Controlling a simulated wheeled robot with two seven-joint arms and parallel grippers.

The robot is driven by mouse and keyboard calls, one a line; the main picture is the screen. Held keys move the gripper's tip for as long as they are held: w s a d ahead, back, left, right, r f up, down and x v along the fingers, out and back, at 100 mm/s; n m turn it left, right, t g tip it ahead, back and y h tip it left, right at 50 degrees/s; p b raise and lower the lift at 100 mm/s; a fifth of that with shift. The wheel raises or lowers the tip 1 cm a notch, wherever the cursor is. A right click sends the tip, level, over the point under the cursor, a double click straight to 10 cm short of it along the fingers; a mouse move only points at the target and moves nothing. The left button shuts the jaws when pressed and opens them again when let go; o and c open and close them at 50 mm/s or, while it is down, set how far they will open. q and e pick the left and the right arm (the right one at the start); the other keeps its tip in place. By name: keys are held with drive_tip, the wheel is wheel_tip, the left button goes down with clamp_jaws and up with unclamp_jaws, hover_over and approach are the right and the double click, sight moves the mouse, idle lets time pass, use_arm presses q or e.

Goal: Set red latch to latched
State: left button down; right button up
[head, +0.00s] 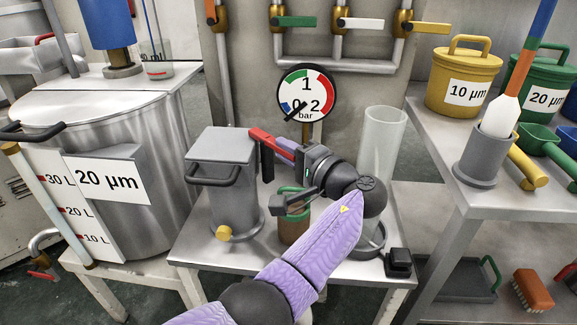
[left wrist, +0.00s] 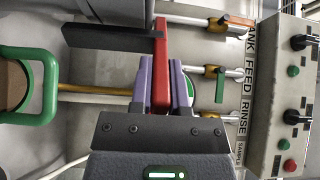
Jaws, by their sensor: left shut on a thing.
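The red latch (head: 264,139) is a short red bar at the upper right edge of a grey lidded box (head: 222,148). It slopes slightly down to the right, towards my gripper. A dark plate (head: 267,163) hangs beside it. My left gripper (head: 287,148), with purple fingers, is shut on the latch's outer part. In the left wrist view the red latch (left wrist: 161,50) runs between the two purple fingers (left wrist: 160,85), with the dark plate (left wrist: 110,38) meeting it at the side. The fingers hide part of the latch in the head view. My right gripper is not in view.
A brown mug with a green handle (head: 295,190) stands just below my gripper. A clear cylinder (head: 381,145) stands to the right, and a pressure gauge (head: 307,93) is behind. A shelf with yellow (head: 463,85) and green (head: 540,85) buckets is at right.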

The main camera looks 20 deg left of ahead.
use_arm(q)
drive_tip(key=shift+w+f+n+g+y+b, duration=0.1)
drive_tip(key=shift+w+n+g+y+b, duration=0.1)
drive_tip(key=shift+n+g+b, duration=0.2)
drive_tip(key=shift+w+f+n+g+y+b, duration=0.1)
drive_tip(key=shift+n+g+y+b, duration=0.15)
drive_tip(key=shift+g, duration=0.25)
drive_tip(key=shift+r, duration=0.1)
drive_tip(key=c, duration=0.6)
unclamp_jaws()
drive_tip(key=p+v, duration=0.1)
drive_tip(key=v, duration=0.9)
drive_tip(key=shift+r, duration=0.15)
